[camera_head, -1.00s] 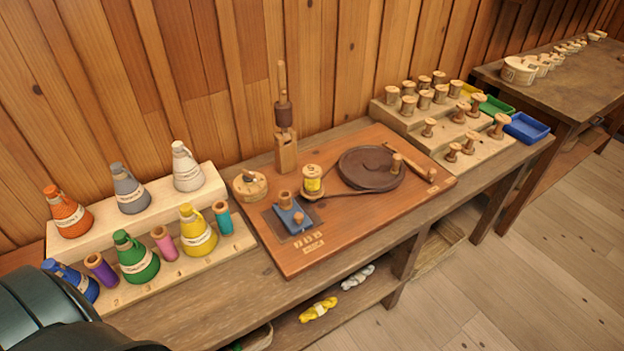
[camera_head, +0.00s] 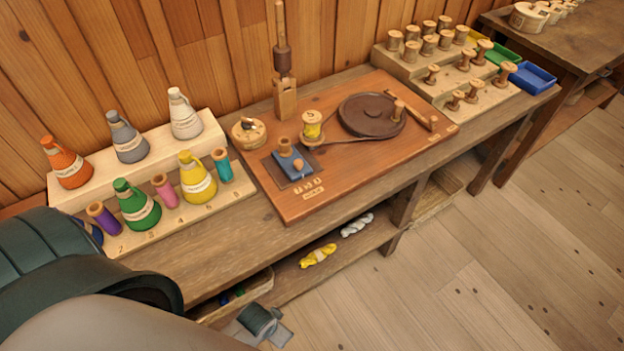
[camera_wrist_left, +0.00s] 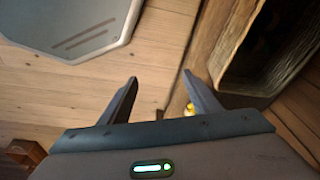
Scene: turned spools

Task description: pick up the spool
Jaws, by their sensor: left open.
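Several spools show in the head view. One wound with yellow thread (camera_head: 312,127) stands upright on the wooden work board (camera_head: 350,170). Purple (camera_head: 104,217), pink (camera_head: 165,189) and teal (camera_head: 222,165) thread spools stand among the cones at the left. I cannot tell which spool is meant. My left gripper (camera_wrist_left: 163,88) is open and empty in the left wrist view, over the floor beside the bench. My right gripper is not in view.
Thread cones, including a green one (camera_head: 138,207), stand on a stepped stand. A dark round plate (camera_head: 372,115) lies on the board. A yellow skein (camera_head: 318,256) and a white skein (camera_head: 356,225) lie on the lower shelf. The floor (camera_head: 460,280) right of the bench is clear.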

